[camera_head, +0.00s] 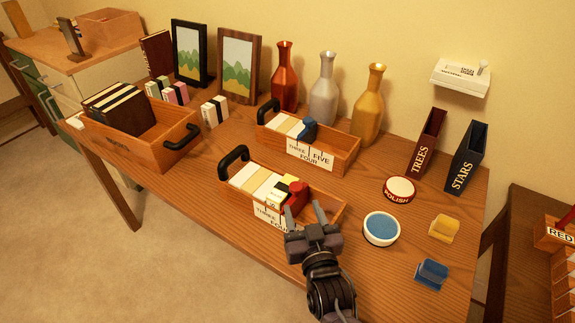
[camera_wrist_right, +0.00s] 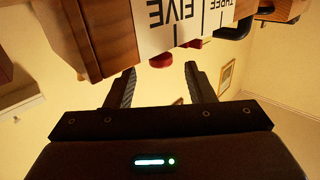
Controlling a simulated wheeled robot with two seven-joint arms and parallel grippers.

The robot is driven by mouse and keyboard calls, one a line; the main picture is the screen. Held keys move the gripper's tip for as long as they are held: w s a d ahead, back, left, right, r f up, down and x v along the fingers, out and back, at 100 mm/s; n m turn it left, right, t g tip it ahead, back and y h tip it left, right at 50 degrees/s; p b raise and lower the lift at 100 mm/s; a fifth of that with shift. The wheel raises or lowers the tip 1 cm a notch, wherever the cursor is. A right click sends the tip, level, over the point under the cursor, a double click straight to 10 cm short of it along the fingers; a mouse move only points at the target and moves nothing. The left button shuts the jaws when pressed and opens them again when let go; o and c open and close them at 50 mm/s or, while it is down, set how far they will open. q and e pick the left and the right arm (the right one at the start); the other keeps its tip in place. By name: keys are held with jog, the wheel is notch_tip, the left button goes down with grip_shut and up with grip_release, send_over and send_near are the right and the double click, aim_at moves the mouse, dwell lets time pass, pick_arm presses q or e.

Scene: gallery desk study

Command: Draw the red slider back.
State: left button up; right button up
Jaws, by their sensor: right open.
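The red slider (camera_head: 299,192) sits in the front wooden card tray (camera_head: 330,211), just right of the upright cards (camera_head: 258,183). Red parts (camera_wrist_right: 162,60) also show beneath the tray edge in the right wrist view, probably the slider. My right gripper (camera_head: 305,210) is at the tray's front side, its fingertips close to the slider. In the right wrist view my right gripper (camera_wrist_right: 160,80) has its fingers apart with nothing clearly between them. Whether a finger touches the slider cannot be told. The gripper hides part of the tray's label. My left gripper is not in view.
A second card tray (camera_head: 345,153) with a blue slider (camera_head: 309,131) stands behind. A crate of dark books (camera_head: 172,158) is at left. A polish tin (camera_head: 399,188), a round blue-topped dish (camera_head: 381,229) and yellow and blue blocks (camera_head: 432,274) lie right of the gripper.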

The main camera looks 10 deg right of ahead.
aim_at(298, 192)
jog(key=shift+w+r, duration=0.15)
jog(key=shift+w, duration=0.15)
jog(key=shift+r, duration=0.25)
jog(key=shift+w+r, duration=0.2)
jog(key=shift+w+f+p, duration=0.2)
jog(key=shift+w+p, duration=0.15)
jog(key=shift+w, duration=2.8)
grip_shut()
jog(key=shift+d, duration=0.1)
